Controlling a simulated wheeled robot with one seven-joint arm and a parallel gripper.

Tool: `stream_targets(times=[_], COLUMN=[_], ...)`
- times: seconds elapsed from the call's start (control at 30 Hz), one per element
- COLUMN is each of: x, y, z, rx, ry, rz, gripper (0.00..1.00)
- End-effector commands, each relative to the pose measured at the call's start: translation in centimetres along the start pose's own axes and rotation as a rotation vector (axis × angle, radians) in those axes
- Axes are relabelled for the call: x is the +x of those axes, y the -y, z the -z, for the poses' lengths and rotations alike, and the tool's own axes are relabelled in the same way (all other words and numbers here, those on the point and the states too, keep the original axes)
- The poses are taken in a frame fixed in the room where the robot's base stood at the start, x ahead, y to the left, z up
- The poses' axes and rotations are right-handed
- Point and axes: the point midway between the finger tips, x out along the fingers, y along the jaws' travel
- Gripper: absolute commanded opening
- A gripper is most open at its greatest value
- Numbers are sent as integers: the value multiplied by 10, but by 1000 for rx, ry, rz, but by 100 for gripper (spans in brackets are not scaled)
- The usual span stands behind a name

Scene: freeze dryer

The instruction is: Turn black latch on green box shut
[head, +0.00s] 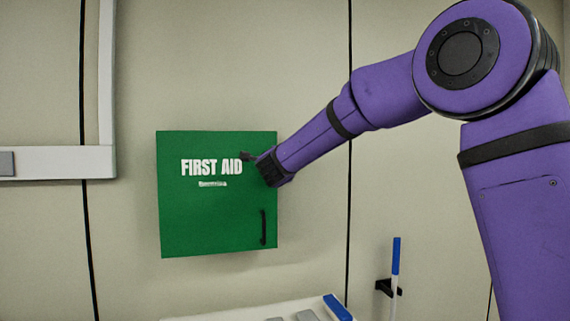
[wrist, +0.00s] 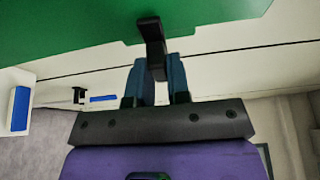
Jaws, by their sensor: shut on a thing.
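The green first aid box (head: 205,225) hangs on the wall left of my arm, with white "FIRST AID" lettering; its front looks closed. A black latch (head: 246,156) sticks out to the left of my gripper (head: 268,168), at the upper right of the box front. In the wrist view, the blue fingers of my gripper (wrist: 160,78) are shut on this black latch (wrist: 151,33), one on each side of it. The green surface (wrist: 90,25) fills the top of that view. The gripper hides part of the latch, including where it is fixed.
A black handle (head: 263,227) stands upright at the box's lower right. Below are a white surface (head: 245,312) with a blue-topped item (head: 337,307), and a blue and white pen-like item (head: 396,258) in a black wall holder (head: 386,287). The wall around the box is clear.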

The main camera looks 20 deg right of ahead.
Motion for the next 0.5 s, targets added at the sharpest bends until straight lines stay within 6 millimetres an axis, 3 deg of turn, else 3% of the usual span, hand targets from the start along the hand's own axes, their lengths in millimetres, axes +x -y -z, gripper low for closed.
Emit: stream_targets(times=[0.33, 0.37, 0.4, 0.43, 0.5], x=[0, 0, 0, 0, 0], y=[-1, -1, -1, -1, -1], z=[0, 0, 0, 0, 0], rx=[3, 2, 2, 2, 2], ry=[-1, -1, -1, -1, -1], rz=[-3, -3, -3, -3, -2], gripper=[0, 24, 33, 40, 43])
